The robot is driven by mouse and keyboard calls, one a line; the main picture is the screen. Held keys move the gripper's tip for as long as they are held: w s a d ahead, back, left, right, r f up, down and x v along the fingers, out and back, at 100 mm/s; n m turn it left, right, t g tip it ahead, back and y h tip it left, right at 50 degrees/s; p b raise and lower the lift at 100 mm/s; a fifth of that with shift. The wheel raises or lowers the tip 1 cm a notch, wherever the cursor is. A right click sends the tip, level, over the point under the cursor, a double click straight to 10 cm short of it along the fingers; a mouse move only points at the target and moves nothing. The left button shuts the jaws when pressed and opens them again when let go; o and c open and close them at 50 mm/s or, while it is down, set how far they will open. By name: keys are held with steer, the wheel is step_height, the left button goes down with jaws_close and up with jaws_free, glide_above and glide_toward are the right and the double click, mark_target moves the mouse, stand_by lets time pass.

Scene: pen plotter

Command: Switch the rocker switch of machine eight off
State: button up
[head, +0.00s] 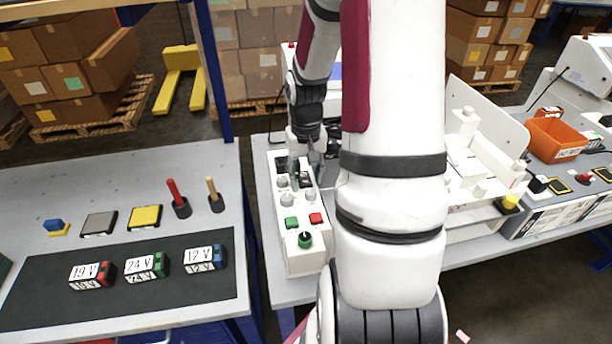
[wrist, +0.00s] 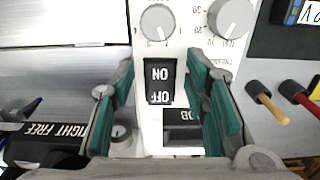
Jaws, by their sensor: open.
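The black rocker switch (wrist: 160,82), lettered ON and OFF, sits on the white control panel (wrist: 180,55). In the head view the panel (head: 307,255) is a long white box, and the switch (head: 305,180) shows small near its far end. My gripper (wrist: 160,72) is open above the panel, its green-padded fingers on either side of the switch in the picture. Nothing is between the fingers, and I cannot tell whether they touch the panel. In the head view my gripper (head: 308,155) is over the panel's far end. No machine number is readable.
Two grey knobs (wrist: 158,22) and (wrist: 231,17) sit beside the switch. A black window (wrist: 182,115) lies by it. The panel also carries a green button (head: 291,223), a red button (head: 315,218) and a green knob (head: 305,240). A parts table (head: 190,160) stands left.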

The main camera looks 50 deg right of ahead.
jaws_close()
steer(key=shift+w+d+g+y, duration=0.2)
steer(key=shift+g+y, duration=0.2)
steer(key=shift+g, duration=0.15)
steer(key=shift+w+d+g+y, duration=0.1)
steer(key=shift+w+g+y, duration=0.05)
steer(key=shift+g+y, duration=0.35)
steer(key=shift+r+g, duration=0.15)
steer(key=shift+g, duration=0.3)
jaws_free()
